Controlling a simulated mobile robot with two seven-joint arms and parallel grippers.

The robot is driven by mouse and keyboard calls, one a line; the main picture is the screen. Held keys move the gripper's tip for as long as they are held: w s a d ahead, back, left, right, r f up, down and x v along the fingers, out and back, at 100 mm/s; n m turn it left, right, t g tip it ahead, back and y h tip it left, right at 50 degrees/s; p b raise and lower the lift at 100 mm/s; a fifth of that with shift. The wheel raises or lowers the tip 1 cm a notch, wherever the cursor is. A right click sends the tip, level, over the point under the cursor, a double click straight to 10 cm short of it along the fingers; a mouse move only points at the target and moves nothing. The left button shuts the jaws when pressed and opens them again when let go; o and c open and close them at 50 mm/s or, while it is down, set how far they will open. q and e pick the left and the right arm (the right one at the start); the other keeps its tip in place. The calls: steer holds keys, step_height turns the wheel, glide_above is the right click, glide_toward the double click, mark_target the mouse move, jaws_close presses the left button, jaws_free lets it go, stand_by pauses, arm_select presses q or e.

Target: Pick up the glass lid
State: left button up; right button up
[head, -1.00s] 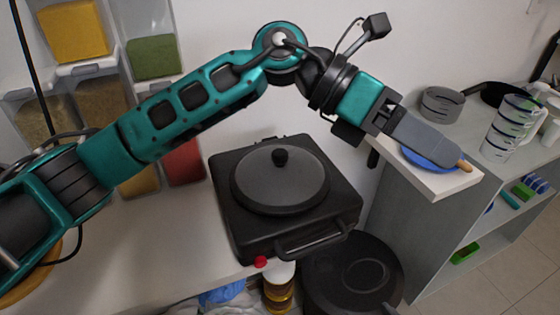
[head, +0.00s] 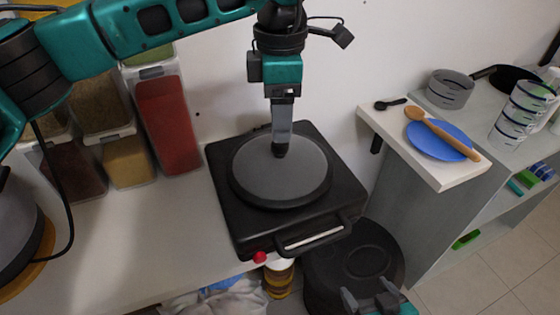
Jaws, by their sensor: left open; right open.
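The lid (head: 262,182), a round dark grey disc with a black knob, lies on the black portable cooker (head: 228,222). My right gripper (head: 368,298) is open and empty at the bottom edge, in front of the black bin.
Spice dispensers (head: 168,122) stand against the wall at the left. A white shelf at the right holds a blue plate (head: 428,142) with a wooden spoon (head: 442,134). A black bin (head: 340,262) stands below the cooker.

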mark_target(280, 157)
arm_select(q)
step_height(280, 157, down, 6)
steer(key=shift+r+p, duration=0.1)
steer(key=shift+p, duration=0.25)
jaws_close()
stand_by(0.5)
